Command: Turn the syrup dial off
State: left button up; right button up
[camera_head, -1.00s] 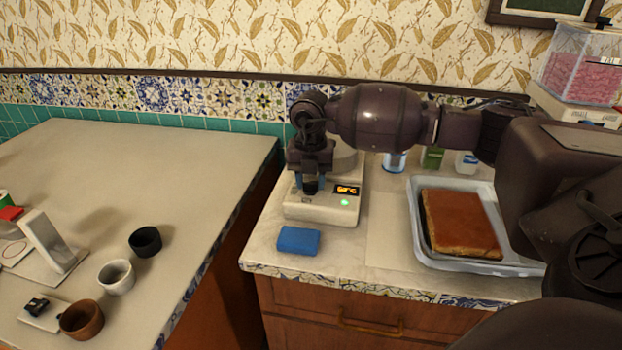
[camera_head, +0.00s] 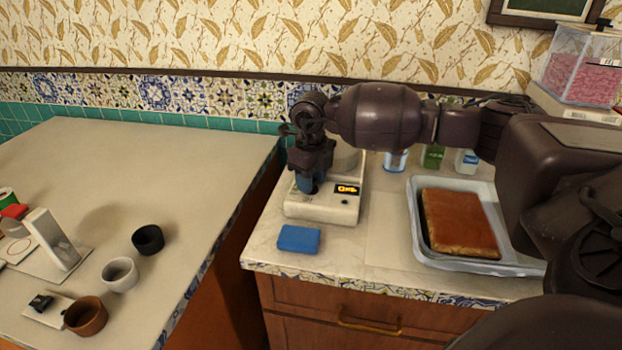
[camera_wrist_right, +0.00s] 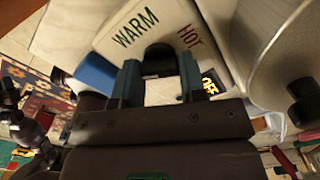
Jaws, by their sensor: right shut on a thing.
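The white dial unit (camera_head: 325,209) stands on the right counter, with a small orange-lit display (camera_head: 347,189) and a dark indicator dot (camera_head: 345,202) on its front. My right gripper (camera_head: 309,186) reaches down onto its left part. In the right wrist view, the blue fingers of my right gripper (camera_wrist_right: 158,80) are shut on the black dial (camera_wrist_right: 158,56), between the printed words WARM and HOT. The fingers hide part of the dial. My left gripper is out of view.
A blue block (camera_head: 298,239) lies in front of the unit, near the counter edge. A grey tray (camera_head: 417,234) holding a brown cake (camera_head: 461,222) is to the right. Small containers (camera_head: 432,157) stand behind. The left table holds several cups (camera_head: 148,239) across a gap.

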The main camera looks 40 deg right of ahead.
jog(key=n, duration=0.4)
jog(key=shift+n, duration=0.6)
jog(key=o, duration=0.9)
jog(key=shift+r, duration=0.1)
jog(key=shift+r+p, duration=0.4)
jog(key=shift+r, duration=4.95)
